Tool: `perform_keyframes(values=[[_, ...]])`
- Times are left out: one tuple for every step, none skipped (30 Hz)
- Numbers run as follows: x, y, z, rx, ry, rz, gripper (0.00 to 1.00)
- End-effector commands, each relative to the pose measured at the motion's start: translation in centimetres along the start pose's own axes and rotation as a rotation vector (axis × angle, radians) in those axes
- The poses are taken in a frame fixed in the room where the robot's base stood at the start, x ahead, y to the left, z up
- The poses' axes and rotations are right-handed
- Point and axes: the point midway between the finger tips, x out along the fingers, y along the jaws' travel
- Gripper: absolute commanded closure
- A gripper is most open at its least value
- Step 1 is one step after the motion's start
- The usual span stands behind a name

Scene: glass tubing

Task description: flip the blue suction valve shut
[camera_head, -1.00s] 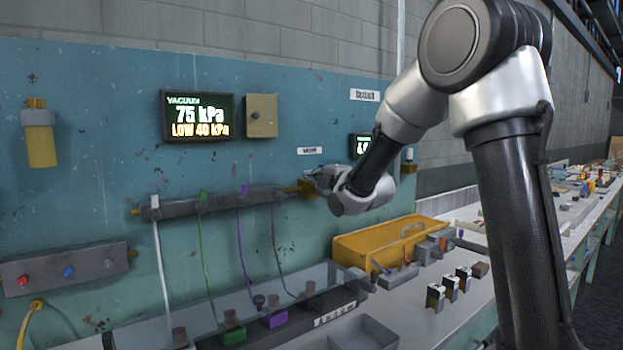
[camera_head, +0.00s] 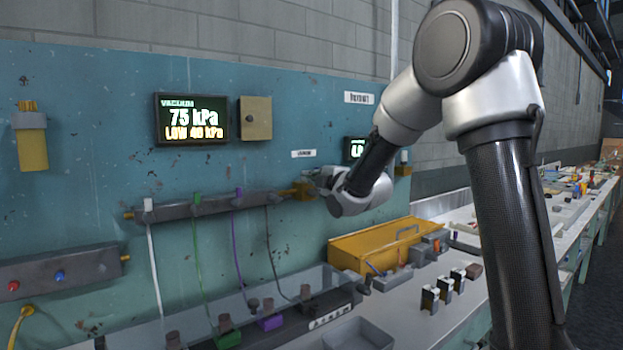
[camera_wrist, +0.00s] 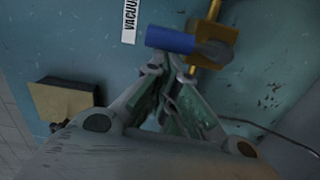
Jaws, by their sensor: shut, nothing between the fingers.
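The suction valve has a blue lever (camera_wrist: 170,40) that shows in the wrist view, joined at its right end to a brass body (camera_wrist: 213,48). In the head view the brass body (camera_head: 302,191) sits at the right end of the grey manifold, and the blue lever is hidden or too small to tell. My gripper (camera_wrist: 170,62) is shut and empty. Its fingertips are right beside the lower side of the blue lever in the wrist view; I cannot tell whether they touch it. In the head view my gripper (camera_head: 316,177) is close to the valve, in front of the teal panel.
A vacuum display (camera_head: 191,118) reads 75 kPa, LOW 40 kPa. A beige box (camera_head: 255,118) is mounted beside it. The grey manifold (camera_head: 175,208) with hanging tubes runs left of the valve. A yellow toolbox (camera_head: 350,255) stands on the bench below my gripper.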

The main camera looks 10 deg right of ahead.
Motion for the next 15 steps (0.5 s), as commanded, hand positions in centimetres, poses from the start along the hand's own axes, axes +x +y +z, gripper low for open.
perform_keyframes(values=[[0.0, 0.1, 0.1, 0.007, 0.000, 0.000, 1.00], [0.0, 0.1, 0.1, 0.012, 0.000, 0.000, 1.00], [0.0, 0.1, 0.2, 0.021, 0.000, -0.001, 1.00], [0.0, 0.1, 0.2, 0.028, 0.000, -0.001, 1.00], [0.0, 0.2, 0.3, 0.036, -0.001, -0.001, 1.00], [0.0, 0.2, 0.4, 0.050, -0.001, -0.002, 1.00], [0.0, 0.3, 0.4, 0.061, -0.001, -0.002, 1.00], [0.0, 0.3, 0.5, 0.075, -0.001, -0.003, 1.00], [0.0, 0.4, 0.7, 0.094, -0.001, -0.004, 1.00], [0.0, 0.5, 0.8, 0.111, -0.001, -0.004, 1.00], [0.0, 0.5, 0.9, 0.130, -0.001, -0.005, 1.00], [0.0, 0.6, 1.1, 0.158, -0.001, -0.007, 1.00], [0.0, 0.7, 1.3, 0.180, -0.001, -0.007, 1.00], [0.0, 0.8, 1.5, 0.205, -0.002, -0.008, 1.00], [0.1, 0.9, 1.7, 0.241, -0.002, -0.010, 1.00]])
